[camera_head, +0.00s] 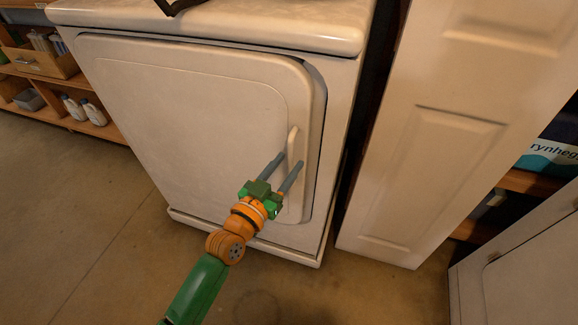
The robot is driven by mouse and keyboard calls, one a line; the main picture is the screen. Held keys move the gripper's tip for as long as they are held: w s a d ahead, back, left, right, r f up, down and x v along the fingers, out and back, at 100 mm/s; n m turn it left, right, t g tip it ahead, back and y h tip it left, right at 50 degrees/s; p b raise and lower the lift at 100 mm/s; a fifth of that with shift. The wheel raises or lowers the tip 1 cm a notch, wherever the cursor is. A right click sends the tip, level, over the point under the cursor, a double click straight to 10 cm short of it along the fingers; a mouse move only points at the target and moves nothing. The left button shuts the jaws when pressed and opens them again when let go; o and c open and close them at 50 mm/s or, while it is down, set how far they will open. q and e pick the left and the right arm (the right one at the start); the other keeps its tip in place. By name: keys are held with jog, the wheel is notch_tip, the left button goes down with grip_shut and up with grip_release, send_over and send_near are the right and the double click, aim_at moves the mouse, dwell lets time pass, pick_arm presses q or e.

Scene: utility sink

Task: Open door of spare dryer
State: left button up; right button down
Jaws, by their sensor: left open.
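The white spare dryer (334,160) stands in the middle of the head view. Its large door (190,120) looks closed or nearly so, with a dark gap along its upper right edge. A pale upright handle (293,143) sits near the door's right edge. My left gripper (289,168) is at the handle with its two grey fingers apart, one on each side of the handle's lower part. I cannot tell whether the fingers touch it. My right gripper is not in view.
A white panelled door (440,130) stands to the right of the dryer. Wooden shelves (60,118) with white bottles (92,112) are at the left. Another white appliance (525,270) is at the lower right. The concrete floor (90,220) in front is clear.

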pick_arm(q)
jog(key=shift+w+d, duration=0.1)
jog(key=shift+w, duration=0.15)
jog(key=shift+s, duration=0.1)
grip_shut()
dwell(1.2)
